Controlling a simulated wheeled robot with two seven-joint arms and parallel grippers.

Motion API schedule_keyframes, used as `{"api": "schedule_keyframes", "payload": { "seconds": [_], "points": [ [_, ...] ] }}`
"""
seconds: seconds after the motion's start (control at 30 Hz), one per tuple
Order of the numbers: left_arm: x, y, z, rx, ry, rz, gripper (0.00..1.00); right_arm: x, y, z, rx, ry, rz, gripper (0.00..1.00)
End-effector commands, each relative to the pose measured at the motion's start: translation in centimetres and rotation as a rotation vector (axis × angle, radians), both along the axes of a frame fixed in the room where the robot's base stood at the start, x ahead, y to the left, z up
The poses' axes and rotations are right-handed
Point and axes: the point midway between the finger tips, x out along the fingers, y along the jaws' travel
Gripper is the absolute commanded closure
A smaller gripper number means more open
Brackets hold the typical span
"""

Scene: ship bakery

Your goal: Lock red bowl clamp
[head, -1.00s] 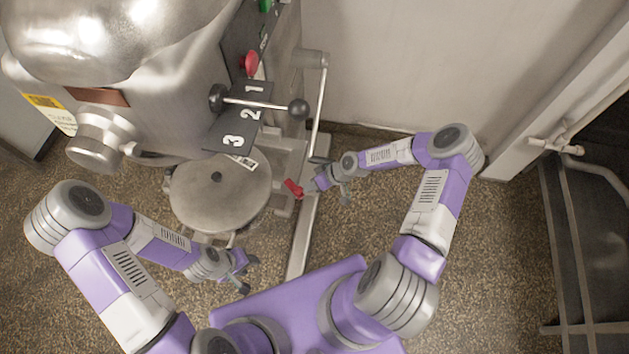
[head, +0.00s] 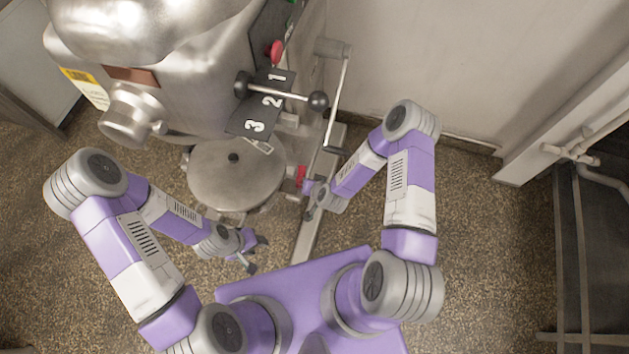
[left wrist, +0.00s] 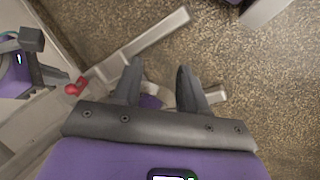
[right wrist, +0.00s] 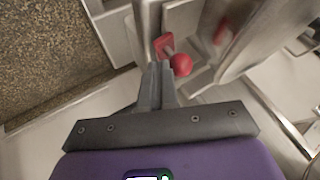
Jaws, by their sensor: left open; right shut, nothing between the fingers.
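The red bowl clamp (head: 300,176) is on the right side of the mixer's bowl mount, beside the round steel bowl cover (head: 237,178). In the right wrist view its red ball knob (right wrist: 181,64) is just beyond my fingertips. My right gripper (right wrist: 160,70) is shut and empty, with its tips close to the knob; contact cannot be told. In the head view the right hand is just below the clamp, its fingers mostly hidden. My left gripper (head: 257,254) is open and empty, below the bowl. The clamp also shows in the left wrist view (left wrist: 75,87), left of the open fingers (left wrist: 158,70).
The mixer body (head: 150,35) stands above, with a black-knobbed speed lever (head: 318,101) by the numbers. A crank rod (head: 338,100) rises right of the clamp. A pale wall (head: 430,70) is behind, a dark rack (head: 595,260) at the right. Floor between is free.

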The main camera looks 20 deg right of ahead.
Motion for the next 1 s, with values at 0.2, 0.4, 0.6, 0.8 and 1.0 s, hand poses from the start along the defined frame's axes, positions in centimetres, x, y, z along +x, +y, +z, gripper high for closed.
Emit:
{"api": "schedule_keyframes", "payload": {
  "seconds": [0.2, 0.4, 0.6, 0.8, 1.0],
  "points": [
    [0.0, 0.0, 0.1, 0.000, 0.000, 0.000, 0.57, 0.2, 1.0, 0.0, 0.000, -0.002, -0.055, 1.00],
    [0.0, 0.0, 0.1, 0.000, 0.000, 0.000, 0.57, 0.2, 1.5, 0.0, 0.001, -0.002, -0.054, 1.00],
    [0.0, 0.0, 0.1, 0.000, 0.000, 0.000, 0.57, 0.3, 1.7, 0.0, 0.001, -0.001, -0.053, 1.00],
    [0.0, 0.0, 0.1, 0.000, 0.000, 0.000, 0.57, 0.2, 1.7, 0.0, 0.002, 0.000, -0.052, 1.00],
    [0.0, 0.0, 0.1, 0.000, 0.000, 0.000, 0.57, 0.2, 1.7, 0.0, 0.003, 0.000, -0.050, 1.00]
  ]
}}
